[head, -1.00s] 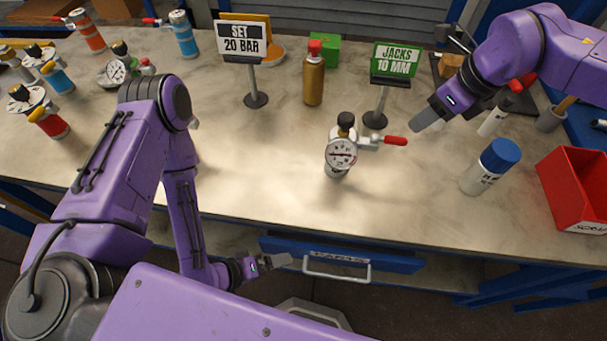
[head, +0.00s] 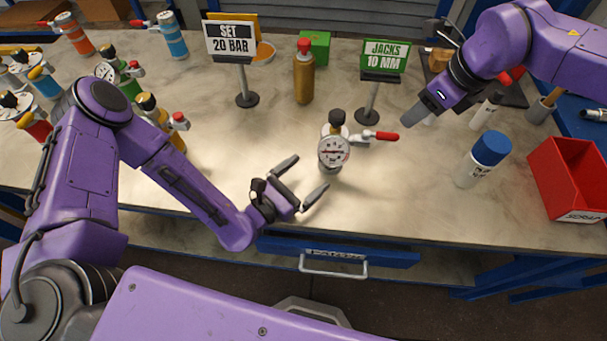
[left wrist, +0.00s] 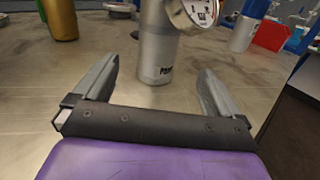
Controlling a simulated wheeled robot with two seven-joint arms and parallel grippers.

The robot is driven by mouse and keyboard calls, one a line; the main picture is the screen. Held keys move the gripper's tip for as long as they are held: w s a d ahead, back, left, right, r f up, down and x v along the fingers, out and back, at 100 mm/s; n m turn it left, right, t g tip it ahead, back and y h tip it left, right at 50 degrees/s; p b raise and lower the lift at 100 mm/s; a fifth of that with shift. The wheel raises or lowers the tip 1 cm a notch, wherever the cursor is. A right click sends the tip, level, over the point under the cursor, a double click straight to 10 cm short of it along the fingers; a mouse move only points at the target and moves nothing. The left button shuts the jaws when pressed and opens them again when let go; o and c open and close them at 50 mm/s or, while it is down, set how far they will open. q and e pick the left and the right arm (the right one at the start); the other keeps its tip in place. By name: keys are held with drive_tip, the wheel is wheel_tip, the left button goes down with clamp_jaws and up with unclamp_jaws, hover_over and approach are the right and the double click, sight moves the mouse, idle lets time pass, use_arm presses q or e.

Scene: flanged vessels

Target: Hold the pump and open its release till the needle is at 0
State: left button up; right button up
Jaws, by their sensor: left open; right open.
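The pump (head: 331,164) stands upright on the bench, a small silver body with a round white gauge (head: 333,153), a black knob (head: 337,117) on top and a red-tipped lever (head: 385,136) to the right. The gauge reading is too small to tell. My left gripper (head: 301,177) is open at the pump's near left side, not touching it. In the left wrist view the silver pump body (left wrist: 157,48) stands ahead, between and beyond the open fingers (left wrist: 158,92). My right gripper (head: 412,115) is up at the right, beyond the lever; it is empty.
A "SET 20 BAR" sign (head: 231,39), a "JACKS 10 MM" sign (head: 384,56) and a gold bottle (head: 304,77) stand behind the pump. A blue-capped can (head: 482,160) and a red bin (head: 570,178) are to the right. Several coloured cylinders stand at the left.

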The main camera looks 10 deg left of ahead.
use_arm(q)
drive_tip(key=shift+w+n, duration=0.3)
drive_tip(key=x, duration=1)
drive_tip(key=shift+w, duration=0.1)
drive_tip(key=c, duration=1.4)
drive_tip(key=shift+f, duration=0.1)
